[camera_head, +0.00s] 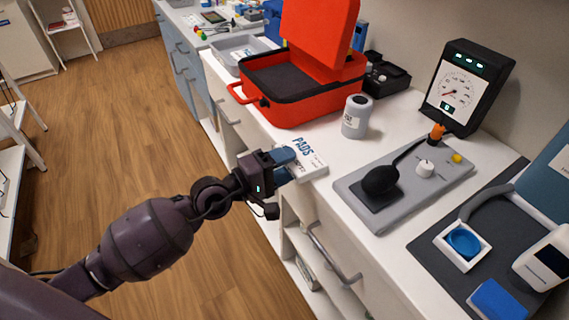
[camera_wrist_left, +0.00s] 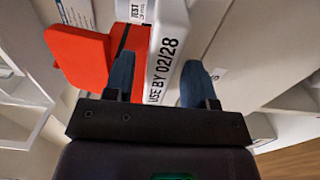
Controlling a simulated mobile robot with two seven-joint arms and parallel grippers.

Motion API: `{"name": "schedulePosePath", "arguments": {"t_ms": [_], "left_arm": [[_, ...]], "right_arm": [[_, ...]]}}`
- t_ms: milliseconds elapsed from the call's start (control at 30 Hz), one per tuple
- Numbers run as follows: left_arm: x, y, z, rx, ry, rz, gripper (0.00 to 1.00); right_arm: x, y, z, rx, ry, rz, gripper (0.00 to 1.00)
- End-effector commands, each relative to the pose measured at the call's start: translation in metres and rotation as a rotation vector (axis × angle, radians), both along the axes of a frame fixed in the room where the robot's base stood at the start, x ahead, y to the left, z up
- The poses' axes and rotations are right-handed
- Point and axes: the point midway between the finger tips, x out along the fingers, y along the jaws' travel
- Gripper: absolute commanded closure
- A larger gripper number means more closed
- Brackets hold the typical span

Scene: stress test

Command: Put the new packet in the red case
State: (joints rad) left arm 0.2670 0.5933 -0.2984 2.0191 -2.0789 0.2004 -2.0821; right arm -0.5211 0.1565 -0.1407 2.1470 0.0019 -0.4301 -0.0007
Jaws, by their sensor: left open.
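A white packet (camera_head: 313,165) marked PADS lies at the counter's front edge in the head view. In the left wrist view the packet (camera_wrist_left: 168,45) shows "USE BY 02/28" on its side. My left gripper (camera_head: 284,163) is at the packet; its blue fingers (camera_wrist_left: 158,78) are open, one on each side of the packet's near end. I cannot tell whether they touch it. The red case (camera_head: 305,108) stands behind the packet with its lid raised; its dark inside looks empty where it shows. My right gripper is not in view.
A grey tray (camera_head: 224,54) with a white packet (camera_head: 240,53) sits beyond the case. A grey canister (camera_head: 356,117) stands right of the case. A grey board (camera_head: 350,205) with a black bulb and a dial gauge (camera_head: 456,86) are further right. A drawer handle (camera_head: 330,262) juts out below.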

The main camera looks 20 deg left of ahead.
Motion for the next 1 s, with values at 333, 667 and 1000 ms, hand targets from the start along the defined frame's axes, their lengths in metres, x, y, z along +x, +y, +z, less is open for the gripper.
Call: {"name": "schedulePosePath", "arguments": {"t_ms": [333,667,1000], "left_arm": [[-0.017,0.014,0.001,0.003,0.003,0.001,0.49],[-0.058,0.045,-0.001,0.004,0.006,-0.001,0.49],[-0.086,0.068,0.0,0.003,0.004,0.0,0.49]], "right_arm": [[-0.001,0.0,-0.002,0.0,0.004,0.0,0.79],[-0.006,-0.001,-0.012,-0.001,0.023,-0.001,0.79],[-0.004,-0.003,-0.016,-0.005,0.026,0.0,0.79]]}}
